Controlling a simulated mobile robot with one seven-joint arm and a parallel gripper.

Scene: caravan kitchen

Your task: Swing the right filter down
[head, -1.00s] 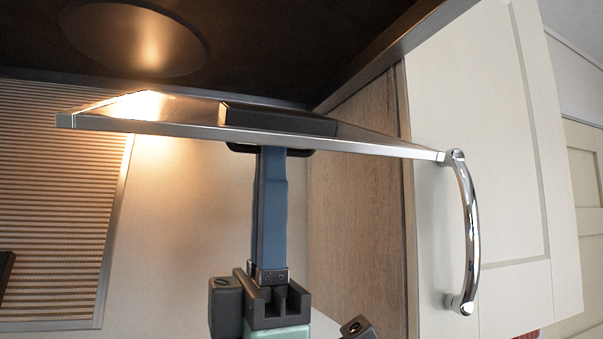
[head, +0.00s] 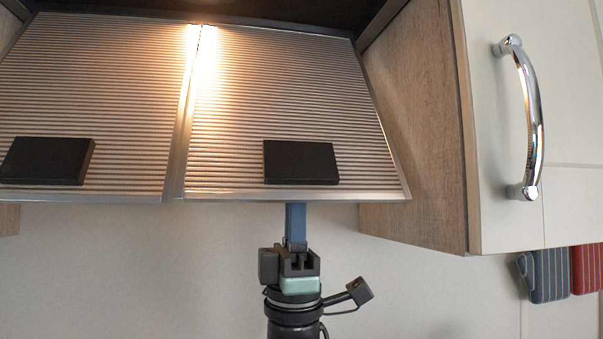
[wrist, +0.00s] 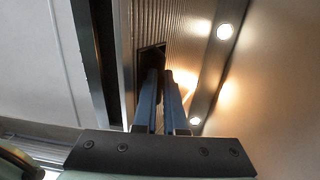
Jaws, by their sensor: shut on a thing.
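The right filter (head: 275,105) is a ribbed metal panel under the dark hood in the head view. It slopes down, side by side with the left filter (head: 95,95). A black block (head: 300,162) sits on it near its lower edge. My gripper (head: 295,215) comes up from below; its fingertips are hidden behind the filter's lower edge. In the wrist view, the blue fingers of my gripper (wrist: 160,75) are shut on a black handle (wrist: 151,50) on the filter's ribbed other side. The exact contact is partly hidden.
A wood side panel (head: 415,140) and a cream cupboard door with a chrome handle (head: 532,120) stand close on the right. Striped cloths (head: 550,275) show at lower right. Two lit lamps (wrist: 225,31) show in the wrist view. The wall below the filters is clear.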

